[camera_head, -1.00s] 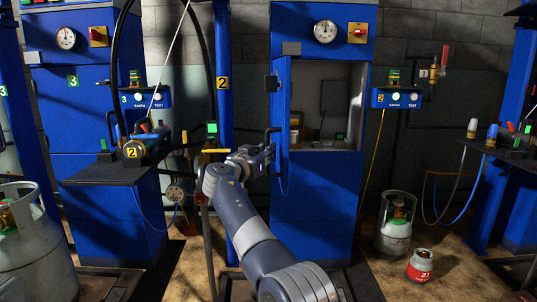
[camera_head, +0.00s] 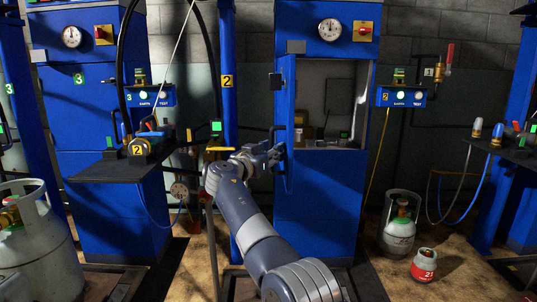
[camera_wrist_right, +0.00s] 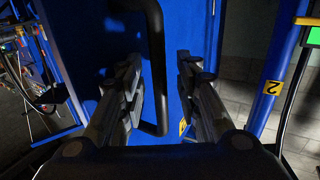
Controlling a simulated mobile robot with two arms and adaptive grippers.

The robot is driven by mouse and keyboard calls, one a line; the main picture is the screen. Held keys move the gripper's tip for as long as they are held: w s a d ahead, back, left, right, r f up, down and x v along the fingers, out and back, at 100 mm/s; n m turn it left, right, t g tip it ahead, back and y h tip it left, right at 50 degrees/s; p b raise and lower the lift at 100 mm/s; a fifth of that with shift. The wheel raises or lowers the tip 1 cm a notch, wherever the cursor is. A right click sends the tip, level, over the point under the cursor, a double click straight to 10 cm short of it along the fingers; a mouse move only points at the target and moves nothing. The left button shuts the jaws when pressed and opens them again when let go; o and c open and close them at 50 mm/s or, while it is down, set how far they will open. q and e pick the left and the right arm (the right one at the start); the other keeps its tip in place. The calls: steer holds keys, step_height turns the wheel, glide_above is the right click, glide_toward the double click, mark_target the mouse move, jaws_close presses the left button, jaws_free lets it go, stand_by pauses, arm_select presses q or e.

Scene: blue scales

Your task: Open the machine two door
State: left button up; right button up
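Machine two (camera_head: 318,210) is a blue cabinet in the middle of the head view. Its door (camera_head: 286,110) stands swung outward, seen nearly edge-on, and the grey interior (camera_head: 337,100) shows to its right. My right gripper (camera_head: 277,156) is at the door's outer face, by the black handle. In the right wrist view, the dark bar handle (camera_wrist_right: 158,115) stands between the two spread fingers of my right gripper (camera_wrist_right: 160,62). Gaps show on both sides of the bar, so the fingers are not closed on it. My left gripper is not in view.
A dark shelf (camera_head: 112,168) with a scale unit stands left. A blue post (camera_head: 229,60) rises left of the machine. A gas cylinder (camera_head: 398,225) and a small red-and-white cylinder (camera_head: 423,266) stand on the floor at right. A large grey cylinder (camera_head: 35,245) stands at far left.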

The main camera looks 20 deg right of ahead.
steer(key=v, duration=0.7)
steer(key=shift+s+a, duration=0.2)
